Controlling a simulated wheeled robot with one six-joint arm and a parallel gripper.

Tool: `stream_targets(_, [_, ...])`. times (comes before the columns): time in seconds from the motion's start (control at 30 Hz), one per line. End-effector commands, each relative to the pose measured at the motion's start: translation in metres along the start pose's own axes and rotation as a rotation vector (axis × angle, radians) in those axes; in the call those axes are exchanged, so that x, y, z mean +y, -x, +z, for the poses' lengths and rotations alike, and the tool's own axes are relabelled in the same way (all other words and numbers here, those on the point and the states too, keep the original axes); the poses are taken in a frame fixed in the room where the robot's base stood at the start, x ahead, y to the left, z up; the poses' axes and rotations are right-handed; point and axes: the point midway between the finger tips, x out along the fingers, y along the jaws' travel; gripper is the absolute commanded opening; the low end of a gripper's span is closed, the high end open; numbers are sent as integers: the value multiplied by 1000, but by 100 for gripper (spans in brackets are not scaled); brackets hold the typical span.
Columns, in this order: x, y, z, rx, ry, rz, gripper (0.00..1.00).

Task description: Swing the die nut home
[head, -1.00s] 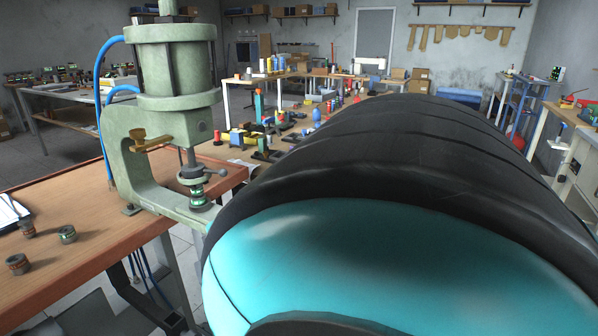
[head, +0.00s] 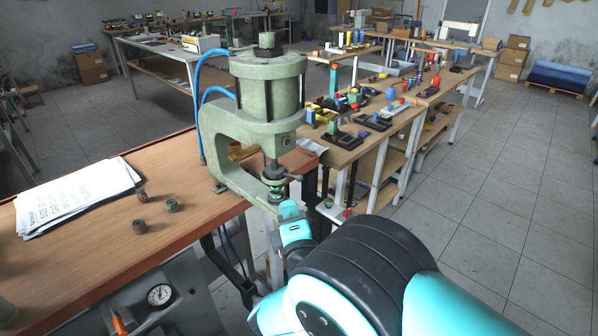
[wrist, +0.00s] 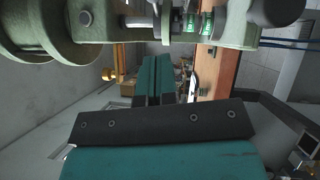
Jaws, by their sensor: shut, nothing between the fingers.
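The green press (head: 266,120) stands at the bench's right end. Under its cylinder, a rod carries a grey collar, which I take for the die nut (head: 275,172). The wrist view shows the press sideways along the top, with the collar (wrist: 165,21) and green-marked parts (wrist: 190,23). My gripper (head: 290,208) is just in front of and below the die, apparently apart from it. Its teal fingers (wrist: 153,75) are together and empty. Contact with the lever is not visible.
A brass-coloured piece (head: 240,151) juts from the press frame. A blue hose (head: 200,85) runs behind the press. Open floor (head: 480,215) lies to the right.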

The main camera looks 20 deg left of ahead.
Motion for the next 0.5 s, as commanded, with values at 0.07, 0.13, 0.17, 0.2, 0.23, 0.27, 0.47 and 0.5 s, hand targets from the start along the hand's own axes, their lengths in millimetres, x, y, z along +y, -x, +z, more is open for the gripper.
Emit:
stream_targets(0.07, [5,-17,2,-5,-6,2,0])
stream_targets(0.13, [5,-29,2,-4,-4,4,0])
stream_targets(0.17, [5,-32,8,-5,-1,0,0])
stream_targets(0.2, [4,-37,13,-4,-2,-1,0])
stream_targets(0.23, [4,-40,16,-3,0,0,0])
stream_targets(0.27, [4,-42,18,-3,-2,0,0])
stream_targets(0.47, [1,-52,27,0,0,0,0])
stream_targets(0.5, [1,-53,28,0,0,0,0])
